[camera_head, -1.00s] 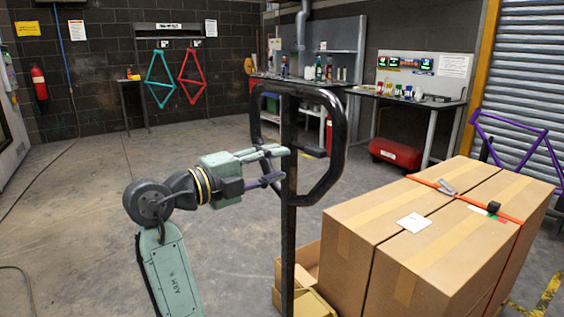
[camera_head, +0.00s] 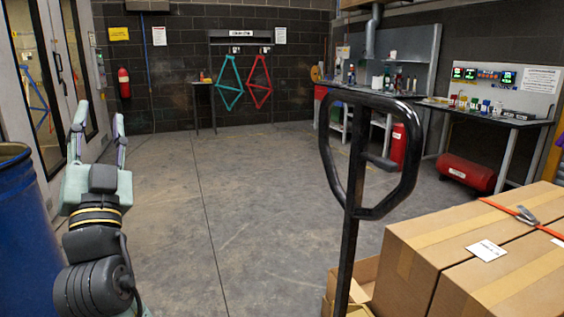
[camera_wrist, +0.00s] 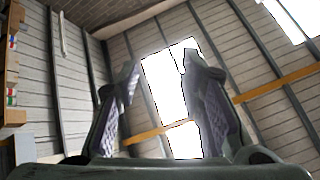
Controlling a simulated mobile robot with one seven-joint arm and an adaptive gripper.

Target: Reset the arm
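My gripper (camera_head: 98,128) is at the left of the head view, with its fingers pointing up. The fingers stand apart with nothing between them. In the wrist view my gripper (camera_wrist: 160,95) also shows its two fingers apart and empty, against the upper walls and bright windows. My arm is folded upright beside a blue drum and is apart from the black pallet truck handle (camera_head: 372,160).
The blue drum (camera_head: 22,240) stands close at the left. Strapped cardboard boxes (camera_head: 480,255) fill the lower right. A red tank (camera_head: 466,172) lies under the bench (camera_head: 490,116). Bicycle frames (camera_head: 260,82) hang on the far wall. The middle floor is clear.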

